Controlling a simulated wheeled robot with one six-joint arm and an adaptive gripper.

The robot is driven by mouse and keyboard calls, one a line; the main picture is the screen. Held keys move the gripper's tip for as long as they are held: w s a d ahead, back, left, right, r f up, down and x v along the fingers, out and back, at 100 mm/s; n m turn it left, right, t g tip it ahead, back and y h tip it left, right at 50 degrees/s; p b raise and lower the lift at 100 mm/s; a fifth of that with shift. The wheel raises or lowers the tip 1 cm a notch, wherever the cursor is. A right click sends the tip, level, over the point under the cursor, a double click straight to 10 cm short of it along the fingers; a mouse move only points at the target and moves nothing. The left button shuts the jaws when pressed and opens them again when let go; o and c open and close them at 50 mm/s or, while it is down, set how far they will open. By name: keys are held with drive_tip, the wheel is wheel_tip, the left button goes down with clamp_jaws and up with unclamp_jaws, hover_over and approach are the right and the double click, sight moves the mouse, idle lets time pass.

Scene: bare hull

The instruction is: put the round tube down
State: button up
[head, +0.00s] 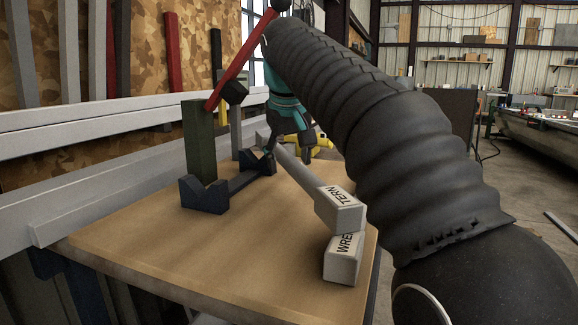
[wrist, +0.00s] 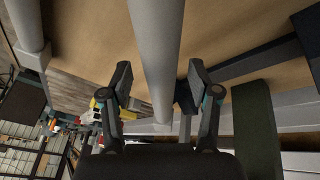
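A long grey round tube (wrist: 157,45) runs between the two fingers of my gripper (wrist: 157,82) in the wrist view. The fingers stand apart on either side of it, with a narrow gap visible on the left, so they look open around it. In the head view my gripper (head: 287,148) is low over the wooden table, at the far part of a grey tube (head: 302,174) whose near end meets a block marked TERN (head: 343,210). I take this to be the same tube. Whether it rests on something is hidden.
A block marked WRE (head: 343,262) stands below the TERN block on the table (head: 190,265). A second grey tube (wrist: 24,20) is at the left in the wrist view. A dark blue cradle (head: 204,198), green post (head: 199,140) and slanted red bar (head: 240,62) stand left of my gripper.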

clamp_jaws()
drive_tip(key=shift+r, duration=0.1)
